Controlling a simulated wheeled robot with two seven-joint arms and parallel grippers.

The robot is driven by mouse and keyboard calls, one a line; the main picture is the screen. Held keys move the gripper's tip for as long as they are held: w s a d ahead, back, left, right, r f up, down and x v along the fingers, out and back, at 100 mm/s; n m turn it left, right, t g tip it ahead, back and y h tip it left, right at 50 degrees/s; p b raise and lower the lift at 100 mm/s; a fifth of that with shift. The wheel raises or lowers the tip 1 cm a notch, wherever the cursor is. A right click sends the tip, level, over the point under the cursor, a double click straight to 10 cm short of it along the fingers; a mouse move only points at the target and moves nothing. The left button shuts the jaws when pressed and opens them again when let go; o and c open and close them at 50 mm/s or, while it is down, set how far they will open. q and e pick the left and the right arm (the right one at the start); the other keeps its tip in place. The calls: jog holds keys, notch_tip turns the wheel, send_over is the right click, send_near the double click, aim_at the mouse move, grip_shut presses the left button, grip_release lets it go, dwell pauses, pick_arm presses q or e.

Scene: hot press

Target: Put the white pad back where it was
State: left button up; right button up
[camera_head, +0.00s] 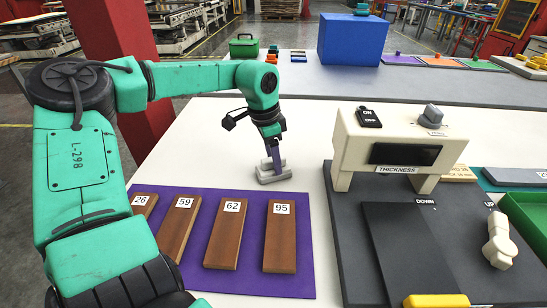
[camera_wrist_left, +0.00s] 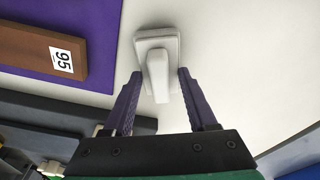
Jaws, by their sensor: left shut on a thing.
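The white pad (camera_head: 272,174) is a light block with an upright grip, at the middle of the head view, beyond the purple mat (camera_head: 305,230). It rests on, or is just above, the white table; I cannot tell which. My left gripper (camera_head: 274,156) reaches down to it from above and is shut on its grip. In the left wrist view the white pad (camera_wrist_left: 168,42) lies ahead of the two purple fingers of my left gripper (camera_wrist_left: 157,80), with its grip between them. My right gripper is not in view.
Several numbered wooden boards, such as board 95 (camera_head: 280,240), lie on the purple mat in front. The press (camera_head: 400,140) with its thickness display stands on a dark base (camera_head: 380,275) at right. A blue box (camera_head: 352,40) and green toolbox (camera_head: 243,46) stand behind. White table lies bare around the pad.

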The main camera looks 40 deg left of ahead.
aim_at(267, 160)
pick_arm(q)
jog(key=shift+f, duration=0.15)
jog(key=o, duration=1.3)
notch_tip(267, 160, up, 12)
jog(key=s, duration=0.1)
jog(key=shift+s+a, duration=0.25)
jog(key=shift+a, duration=0.2)
jog(key=shift+r, duration=0.25)
